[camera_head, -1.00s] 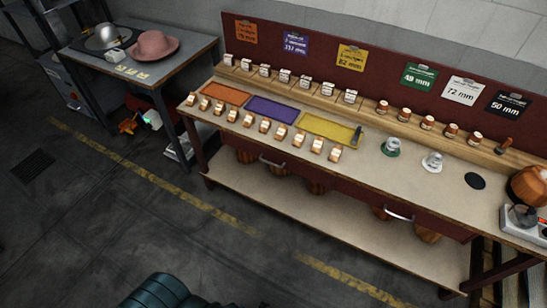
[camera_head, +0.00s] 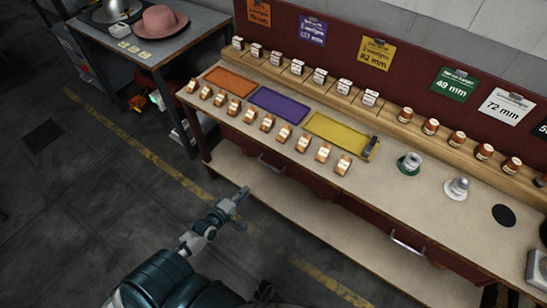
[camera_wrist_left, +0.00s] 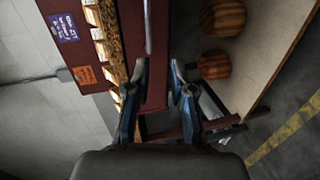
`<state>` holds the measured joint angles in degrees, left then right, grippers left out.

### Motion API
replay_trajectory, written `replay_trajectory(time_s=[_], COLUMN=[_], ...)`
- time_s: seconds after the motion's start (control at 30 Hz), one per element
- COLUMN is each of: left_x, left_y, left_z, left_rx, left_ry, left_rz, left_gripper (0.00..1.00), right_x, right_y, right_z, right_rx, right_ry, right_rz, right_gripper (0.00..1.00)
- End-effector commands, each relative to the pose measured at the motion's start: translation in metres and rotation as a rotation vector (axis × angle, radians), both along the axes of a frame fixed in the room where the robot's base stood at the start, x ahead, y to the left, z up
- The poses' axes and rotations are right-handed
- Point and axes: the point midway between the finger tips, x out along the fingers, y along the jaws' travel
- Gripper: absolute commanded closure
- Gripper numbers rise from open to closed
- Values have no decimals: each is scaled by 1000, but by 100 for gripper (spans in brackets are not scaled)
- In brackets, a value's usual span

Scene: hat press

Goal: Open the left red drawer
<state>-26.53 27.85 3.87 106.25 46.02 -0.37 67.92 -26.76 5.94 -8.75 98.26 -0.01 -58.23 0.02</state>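The left red drawer (camera_head: 296,178) is in the front of the long workbench in the head view. Its metal handle (camera_head: 272,165) shows below the table edge, and the front looks flush with the bench. In the left wrist view the handle (camera_wrist_left: 148,27) runs along the red front, ahead of the fingers. My left gripper (camera_head: 241,197) is in front of the bench, to the left of and nearer than the handle, apart from it. In the wrist view its fingers (camera_wrist_left: 159,68) are spread with nothing between them. My right gripper is not in view.
The workbench (camera_head: 397,188) holds several small labelled jars and coloured trays. A second red drawer has a handle (camera_head: 407,243) at right. Wooden rounds (camera_wrist_left: 222,18) sit on the lower shelf. A side table (camera_head: 190,44) with a pink hat (camera_head: 160,19) stands at left. Floor before the bench is free.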

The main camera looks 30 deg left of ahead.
Motion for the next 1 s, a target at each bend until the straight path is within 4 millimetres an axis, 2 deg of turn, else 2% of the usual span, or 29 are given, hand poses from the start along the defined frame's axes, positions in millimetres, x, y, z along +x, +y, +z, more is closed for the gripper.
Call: replay_trajectory(time_s=[0.07,0.13,0.27,0.37,0.7,0.83,1.0], left_x=[4,10,31,53,131,153,169], left_y=[1,1,0,-2,-8,-10,-12], left_z=[11,12,8,2,-17,-22,-25], left_rx=[-45,-58,-57,-57,-53,-52,-53], left_ry=[-27,-34,-34,-32,-28,-28,-27], left_rz=[9,13,14,13,12,12,11], left_gripper=[77,77,77,77,77,77,77], right_x=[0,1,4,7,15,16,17], right_y=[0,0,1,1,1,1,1], right_z=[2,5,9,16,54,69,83], right_rx=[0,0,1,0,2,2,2], right_ry=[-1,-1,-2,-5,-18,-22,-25], right_rz=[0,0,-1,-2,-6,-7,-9], right_gripper=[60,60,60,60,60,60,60])
